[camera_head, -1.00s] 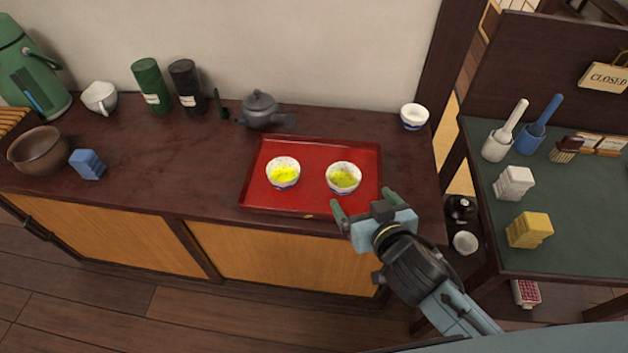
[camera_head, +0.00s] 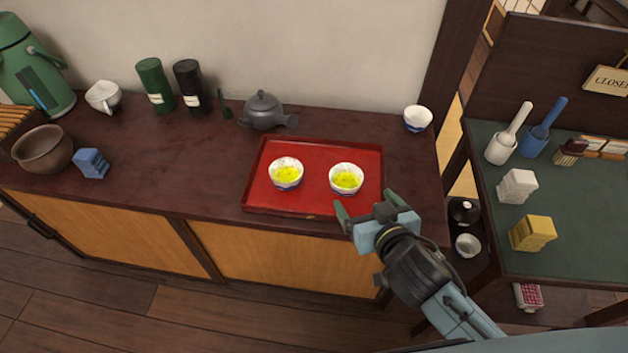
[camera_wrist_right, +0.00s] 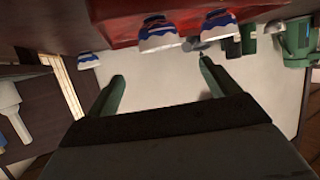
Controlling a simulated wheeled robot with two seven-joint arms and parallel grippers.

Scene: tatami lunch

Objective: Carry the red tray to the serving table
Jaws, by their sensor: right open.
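The red tray (camera_head: 315,159) lies flat on the dark counter near its front edge. Two white and blue bowls with yellow-green contents, a left one (camera_head: 286,174) and a right one (camera_head: 346,179), stand on it. My right gripper (camera_head: 366,207) is open and empty at the tray's front right corner. I cannot tell whether it touches the tray. In the right wrist view its two green fingers (camera_wrist_right: 160,85) are apart with nothing between them, and the red tray (camera_wrist_right: 115,33) shows beyond. My left gripper is not in view. No table in view is clearly marked as the serving table.
A teapot (camera_head: 264,111) stands behind the tray, and an empty bowl (camera_head: 417,118) is at the counter's back right. A green-topped table (camera_head: 580,205) with several items stands at the right.

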